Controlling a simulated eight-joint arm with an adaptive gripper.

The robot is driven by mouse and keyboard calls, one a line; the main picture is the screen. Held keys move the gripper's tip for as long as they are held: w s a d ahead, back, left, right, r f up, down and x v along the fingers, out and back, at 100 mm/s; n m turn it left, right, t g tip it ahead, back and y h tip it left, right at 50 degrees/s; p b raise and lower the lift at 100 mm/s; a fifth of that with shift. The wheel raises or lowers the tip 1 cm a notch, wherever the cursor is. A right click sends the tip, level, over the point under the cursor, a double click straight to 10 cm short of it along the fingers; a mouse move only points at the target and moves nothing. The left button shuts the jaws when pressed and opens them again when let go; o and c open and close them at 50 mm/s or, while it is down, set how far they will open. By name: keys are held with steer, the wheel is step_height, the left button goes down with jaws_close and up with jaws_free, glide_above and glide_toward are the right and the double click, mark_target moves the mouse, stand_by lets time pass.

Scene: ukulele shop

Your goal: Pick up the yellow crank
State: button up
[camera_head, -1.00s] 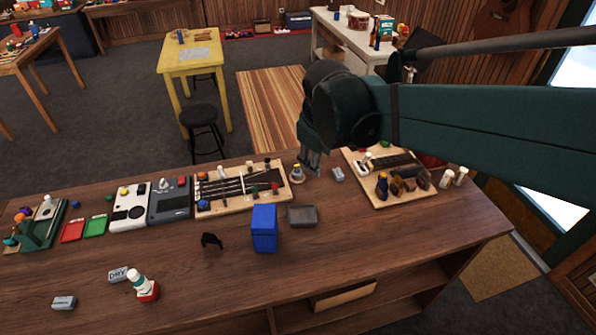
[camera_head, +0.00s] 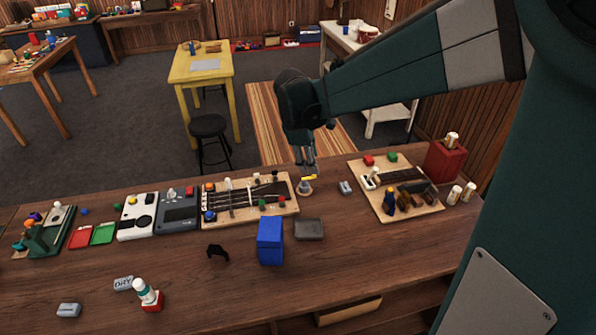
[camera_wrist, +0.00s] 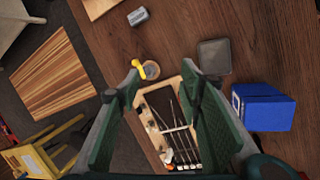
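The yellow crank (camera_head: 309,177) sits on a small round pale base on the workbench, just right of the fretboard panel. It also shows in the wrist view (camera_wrist: 138,64), beside the left fingertip, with the round base (camera_wrist: 151,70) next to it. My gripper (camera_head: 306,163) points down just above and behind the crank in the head view. In the wrist view my gripper (camera_wrist: 161,70) is open, with its two fingers well apart and nothing held between them. I cannot tell the exact height between fingertips and crank.
The fretboard panel (camera_head: 219,203) lies left of the crank. A small grey block (camera_head: 345,187) is to the right, and another board (camera_head: 413,207) with parts lies beyond. A blue box (camera_head: 270,241) and dark grey box (camera_head: 309,229) stand nearer.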

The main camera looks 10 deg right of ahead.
mark_target(303, 178)
steer(key=w+f+n, duration=0.1)
steer(key=w+f, duration=0.2)
steer(key=f, duration=0.1)
steer(key=w+a+f+n+g+h, duration=0.1)
steer(key=w+f+n, duration=0.1)
steer(key=w+f, duration=0.2)
steer(key=w+f+n+g, duration=0.1)
steer(key=w+f+n, duration=0.1)
steer(key=w+f, duration=0.2)
steer(key=shift+w+a+f+h, duration=0.1)
steer(key=shift+a+f+h, duration=0.15)
steer(key=shift+f, duration=0.55)
steer(key=shift+f, duration=0.1)
steer(key=shift+p+x, duration=0.4)
steer(key=shift+x, duration=0.85)
steer(key=shift+d+f, duration=0.15)
steer(key=shift+p+x, duration=0.4)
steer(key=shift+x, duration=2)
steer(key=c, duration=0.9)
